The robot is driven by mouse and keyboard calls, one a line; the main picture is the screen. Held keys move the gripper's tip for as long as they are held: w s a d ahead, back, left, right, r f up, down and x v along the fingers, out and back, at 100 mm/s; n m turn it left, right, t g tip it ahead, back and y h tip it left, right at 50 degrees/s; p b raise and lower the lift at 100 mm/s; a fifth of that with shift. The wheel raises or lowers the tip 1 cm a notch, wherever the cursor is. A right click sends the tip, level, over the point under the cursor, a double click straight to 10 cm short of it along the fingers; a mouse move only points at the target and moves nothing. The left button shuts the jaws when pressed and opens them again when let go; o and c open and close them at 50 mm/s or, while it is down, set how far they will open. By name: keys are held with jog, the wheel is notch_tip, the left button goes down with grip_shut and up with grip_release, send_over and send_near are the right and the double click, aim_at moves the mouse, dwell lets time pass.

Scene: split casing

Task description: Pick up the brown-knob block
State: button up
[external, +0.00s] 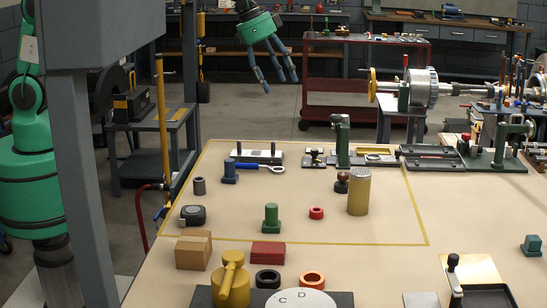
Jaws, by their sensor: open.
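A small block with a rounded dark brown knob (342,182) stands on the table, inside the yellow outline. It is just left of the tall tan cylinder, and its lower part is small and hard to make out. My gripper (279,82) hangs high in the upper middle of the external view, above the far side of the table. Its blue-grey fingers are spread and point down. They are empty and well apart from the block.
The tan cylinder (359,191) stands close to the block's right. A red ring (316,213) and a green peg-like part (271,218) are nearer the front. A green upright fixture (343,142) stands behind the block. Table surface (300,188) left of the block is clear.

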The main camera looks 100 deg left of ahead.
jog(key=w+a+f, duration=0.3)
jog(key=w+f, duration=0.6)
jog(key=f, duration=0.1)
send_near(340, 173)
jog(key=shift+v, duration=1.25)
jog(key=shift+w+d, duration=0.1)
jog(key=shift+w, duration=0.05)
jog(key=shift+b+x, duration=0.3)
jog(key=shift+x, duration=3.95)
jog(key=shift+f, duration=0.15)
jog(key=shift+b+x, duration=0.55)
jog(key=shift+x, duration=1.95)
